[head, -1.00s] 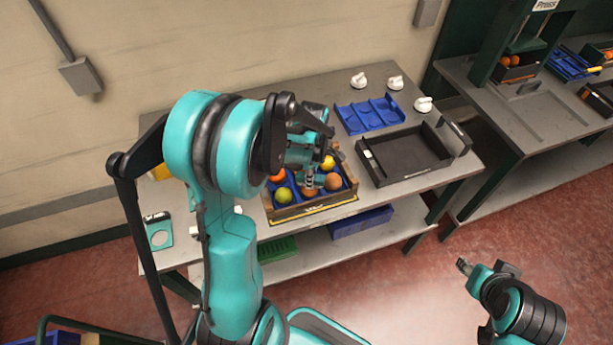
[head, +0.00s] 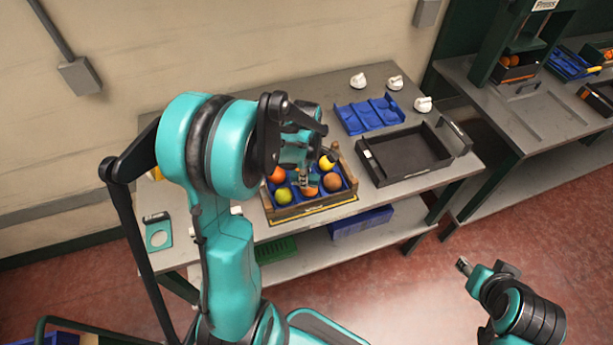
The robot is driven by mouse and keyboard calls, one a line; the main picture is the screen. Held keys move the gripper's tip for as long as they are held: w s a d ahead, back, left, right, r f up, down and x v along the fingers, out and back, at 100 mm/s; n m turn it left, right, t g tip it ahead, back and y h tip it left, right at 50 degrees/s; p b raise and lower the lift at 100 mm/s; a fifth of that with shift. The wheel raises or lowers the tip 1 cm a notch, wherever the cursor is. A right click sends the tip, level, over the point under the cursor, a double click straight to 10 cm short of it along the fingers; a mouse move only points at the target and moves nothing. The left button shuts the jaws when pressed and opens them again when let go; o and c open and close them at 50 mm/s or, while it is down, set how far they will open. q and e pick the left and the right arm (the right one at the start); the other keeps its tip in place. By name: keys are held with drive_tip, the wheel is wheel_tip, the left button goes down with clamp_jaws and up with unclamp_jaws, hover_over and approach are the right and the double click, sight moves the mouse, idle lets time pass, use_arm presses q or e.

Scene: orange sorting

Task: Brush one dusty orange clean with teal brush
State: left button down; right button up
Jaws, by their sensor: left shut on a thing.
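A wooden crate (head: 315,211) with a blue insert stands at the table's front edge. It holds an orange fruit (head: 278,175), a green one (head: 284,196), a yellow one (head: 327,163) and a dull brown, dusty-looking orange (head: 333,183). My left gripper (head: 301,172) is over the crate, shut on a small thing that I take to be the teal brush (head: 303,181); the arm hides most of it. Its lower end is at or just above another orange (head: 310,192) in the front middle; contact is unclear. My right gripper (head: 464,266) is off the table, low at the right, its jaws unclear.
A black tray (head: 371,168) stands right of the crate, with a blue divided tray (head: 352,126) behind it. Several white knob-like things (head: 358,81) stand at the back. A teal plate with a round hole (head: 168,242) is at the left. A press bench (head: 515,126) stands further right.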

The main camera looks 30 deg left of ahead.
use_arm(q)
drive_tip(key=shift+w+d, duration=0.25)
drive_tip(key=shift+d, duration=0.35)
drive_tip(key=shift+w+d, duration=0.2)
drive_tip(key=shift+d, duration=0.4)
drive_tip(key=shift+s+a, duration=0.25)
drive_tip(key=shift+a, duration=0.4)
drive_tip(key=shift+s+a, duration=0.25)
drive_tip(key=shift+a, duration=0.4)
drive_tip(key=shift+w+d, duration=0.25)
drive_tip(key=shift+d, duration=0.4)
drive_tip(key=shift+w+d, duration=0.25)
drive_tip(key=shift+d, duration=0.4)
drive_tip(key=shift+s+a+b, duration=0.2)
drive_tip(key=shift+s+a, duration=0.05)
drive_tip(key=shift+a, duration=0.4)
drive_tip(key=shift+s+a+b, duration=0.15)
drive_tip(key=shift+s+a, duration=0.1)
drive_tip(key=shift+a, duration=0.4)
drive_tip(key=shift+w+d, duration=0.25)
drive_tip(key=shift+d, duration=0.4)
drive_tip(key=shift+r, duration=0.1)
drive_tip(key=shift+r+p, duration=2.5)
drive_tip(key=shift+r, duration=1)
